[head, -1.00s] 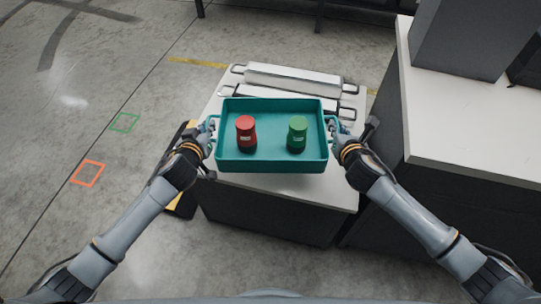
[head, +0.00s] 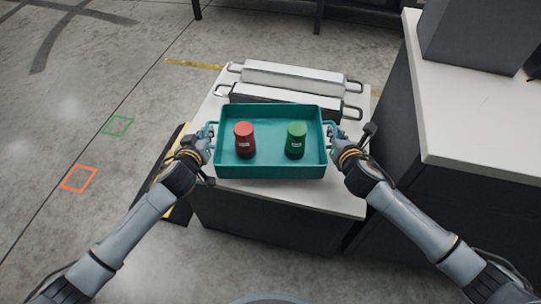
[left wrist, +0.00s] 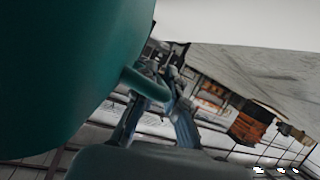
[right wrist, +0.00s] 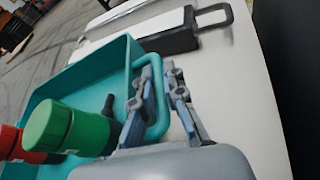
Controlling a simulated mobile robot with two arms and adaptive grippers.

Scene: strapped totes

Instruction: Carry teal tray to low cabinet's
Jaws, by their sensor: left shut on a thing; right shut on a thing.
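The teal tray (head: 270,171) is level in the head view, over the front part of the low cabinet's white top (head: 300,192). I cannot tell whether it touches the top. A red canister (head: 245,140) and a green canister (head: 296,140) stand upright in it. My left gripper (head: 209,137) is shut on the tray's left handle; that handle also shows in the left wrist view (left wrist: 146,84). My right gripper (head: 332,133) is shut on the right handle, seen in the right wrist view (right wrist: 160,115).
Two long handled trays, one white (head: 293,76) and one dark-sided (head: 285,97), lie behind the teal tray on the cabinet. A taller white-topped counter (head: 470,130) with a grey box (head: 475,45) stands at right. Orange (head: 79,179) and green (head: 118,126) floor squares are at left.

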